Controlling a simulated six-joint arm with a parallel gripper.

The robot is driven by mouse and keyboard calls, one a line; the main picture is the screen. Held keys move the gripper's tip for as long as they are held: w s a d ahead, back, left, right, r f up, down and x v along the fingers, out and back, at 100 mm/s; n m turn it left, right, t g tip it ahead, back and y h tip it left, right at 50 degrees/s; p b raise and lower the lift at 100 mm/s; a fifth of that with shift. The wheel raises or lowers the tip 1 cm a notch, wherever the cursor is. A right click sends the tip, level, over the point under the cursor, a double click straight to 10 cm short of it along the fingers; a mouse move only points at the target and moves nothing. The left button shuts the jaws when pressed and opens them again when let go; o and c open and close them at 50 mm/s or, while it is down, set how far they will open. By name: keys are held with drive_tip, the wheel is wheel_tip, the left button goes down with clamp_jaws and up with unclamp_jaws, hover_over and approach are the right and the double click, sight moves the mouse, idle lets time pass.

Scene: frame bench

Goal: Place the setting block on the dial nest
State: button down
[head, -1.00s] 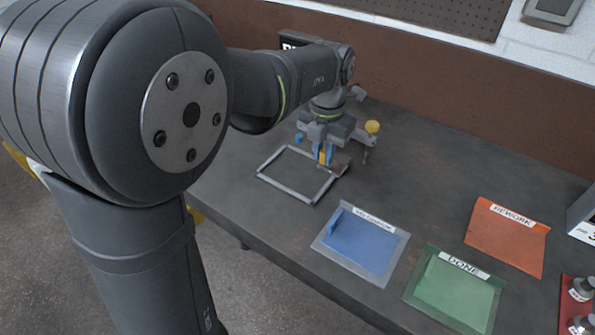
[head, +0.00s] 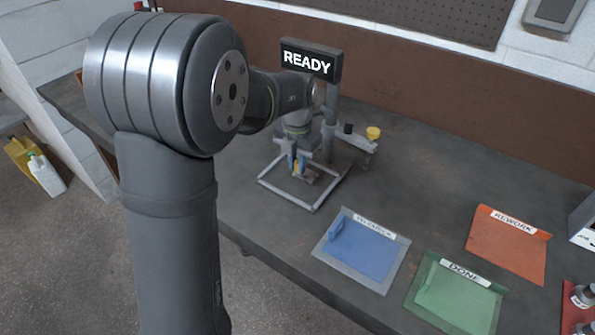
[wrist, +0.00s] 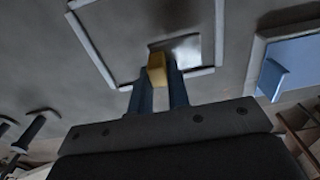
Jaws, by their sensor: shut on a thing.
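My gripper (head: 297,160) is low over the bench, inside the outline of a grey rectangular frame (head: 283,195). Its two blue fingers are shut on a yellow block, seen in the wrist view (wrist: 156,66), which I take for the setting block. The block is partly hidden by the fingers in the head view. A flat plate (head: 312,173), shiny in the wrist view (wrist: 184,50), lies by the block; I cannot tell whether they touch. The dial nest cannot be told for certain; a stand arm with a yellow knob (head: 373,133) is to the right.
A READY display (head: 308,60) stands behind my gripper. The blue tray (head: 375,262) has a small upright blue piece (head: 336,228) at its left. The green DONE tray (head: 455,298) and orange REWORK tray (head: 505,250) are to the right. Bench between the frame and REWORK is clear.

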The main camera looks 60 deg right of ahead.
drive_tip(key=shift+f, duration=1.65)
drive_tip(key=shift+f, duration=0.15)
drive_tip(key=c, duration=1.4)
unclamp_jaws()
drive_tip(key=shift+o, duration=0.2)
wheel_tip(320, 180, up, 8)
drive_tip(key=shift+f, duration=0.1)
